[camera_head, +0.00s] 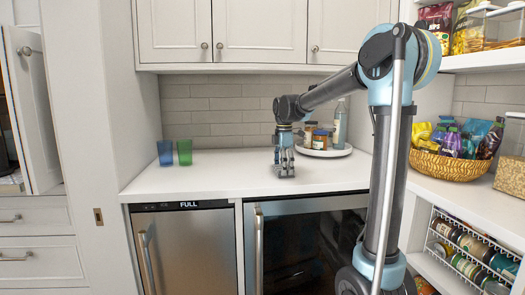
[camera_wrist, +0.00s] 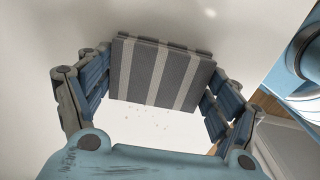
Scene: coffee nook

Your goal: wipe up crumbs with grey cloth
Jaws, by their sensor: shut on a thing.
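My gripper (camera_head: 284,160) points down at the white counter (camera_head: 225,182), left of the round tray. In the wrist view my gripper (camera_wrist: 162,75) is shut on the grey cloth (camera_wrist: 150,70), a folded, block-like piece with lighter stripes held between the two fingers. Several tiny crumbs (camera_wrist: 152,112) lie scattered on the white surface, just below the cloth in the wrist view. The crumbs are too small to make out in the head view. I cannot tell whether the cloth touches the counter.
A blue glass (camera_head: 165,153) and a green glass (camera_head: 184,152) stand at the back left. A round tray (camera_head: 338,153) with jars and a bottle (camera_head: 340,124) is close on the right. A wicker basket of snacks (camera_head: 450,167) stands farther right. The counter's left-front part is clear.

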